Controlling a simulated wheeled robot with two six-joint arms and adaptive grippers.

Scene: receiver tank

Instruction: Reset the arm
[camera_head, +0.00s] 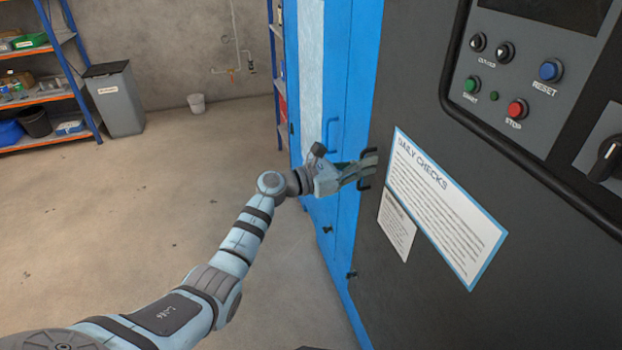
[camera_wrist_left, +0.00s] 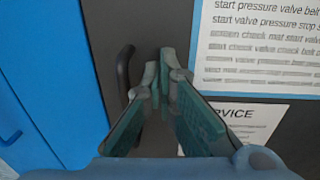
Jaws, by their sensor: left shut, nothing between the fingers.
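My left arm reaches in from the lower left in the head view. Its left gripper (camera_head: 368,170) is in front of the dark cabinet (camera_head: 400,283), beside the left edge of the daily checks sheet (camera_head: 445,205). In the left wrist view the left gripper (camera_wrist_left: 164,72) is shut with nothing between its fingertips. A black handle (camera_wrist_left: 124,75) on the dark panel is just left of the fingertips, outside the fingers. I cannot tell whether they touch. My right gripper is not in view.
A blue cabinet (camera_head: 345,80) stands left of the dark one. The control panel has a blue reset button (camera_head: 550,70), a red stop button (camera_head: 517,109) and a green start button (camera_head: 471,86). Shelves (camera_head: 40,70) and a grey bin (camera_head: 116,98) stand far left. The floor between is clear.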

